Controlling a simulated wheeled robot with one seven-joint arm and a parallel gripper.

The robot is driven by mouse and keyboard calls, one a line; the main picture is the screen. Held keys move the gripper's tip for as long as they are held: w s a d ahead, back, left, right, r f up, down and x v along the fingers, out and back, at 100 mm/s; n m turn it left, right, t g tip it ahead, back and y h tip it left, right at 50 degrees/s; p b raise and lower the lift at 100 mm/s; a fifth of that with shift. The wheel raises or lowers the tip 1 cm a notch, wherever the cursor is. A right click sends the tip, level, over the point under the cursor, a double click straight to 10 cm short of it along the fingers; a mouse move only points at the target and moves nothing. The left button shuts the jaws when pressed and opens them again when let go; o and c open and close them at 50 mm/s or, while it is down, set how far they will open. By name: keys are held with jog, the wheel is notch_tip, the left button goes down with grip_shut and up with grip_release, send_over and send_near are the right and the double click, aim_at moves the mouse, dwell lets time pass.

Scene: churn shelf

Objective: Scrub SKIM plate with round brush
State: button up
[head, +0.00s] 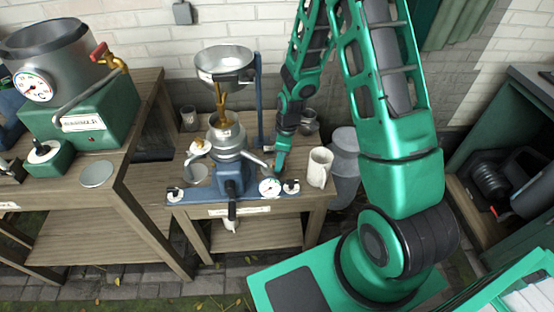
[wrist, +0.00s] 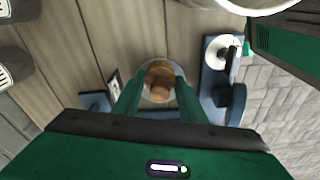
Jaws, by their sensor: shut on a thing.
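My gripper (head: 280,166) points down just right of the blue separator (head: 235,180) on the middle table. In the wrist view my gripper (wrist: 157,95) is shut on a round thing with a brown, wood-like middle and a pale rim (wrist: 160,72), seen from above. It looks like the round brush, but its bristles are hidden. In the head view the held thing cannot be made out. A pale label plate (head: 233,211) is on the table's front edge below the separator. Its lettering is too small to read, so I cannot tell which plate is SKIM.
A white mug (head: 319,167) stands close right of my gripper. A round gauge (head: 269,187) and a knob (head: 291,187) are on the separator's blue base. A grey can (head: 344,165) stands behind. A green heater (head: 95,112) is on the left table.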

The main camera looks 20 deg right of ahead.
jog(key=shift+s+d, duration=0.2)
jog(key=shift+d, duration=0.4)
jog(key=shift+a, duration=0.1)
jog(key=shift+w+a+f, duration=0.1)
jog(key=shift+w+a, duration=0.15)
jog(key=shift+a, duration=0.6)
jog(key=shift+w+a+f, duration=0.1)
jog(key=shift+w+a, duration=0.15)
jog(key=shift+a, duration=0.55)
jog(key=shift+c, duration=0.5)
jog(key=shift+w+a+r, duration=0.1)
jog(key=shift+w+a, duration=0.15)
jog(key=shift+a, duration=0.5)
jog(key=shift+w+a+r, duration=0.1)
jog(key=shift+w+a, duration=0.15)
jog(key=shift+a, duration=0.45)
jog(key=shift+r, duration=0.1)
jog(key=shift+d+r, duration=0.1)
jog(key=shift+r, duration=2.8)
jog(key=shift+r, duration=0.1)
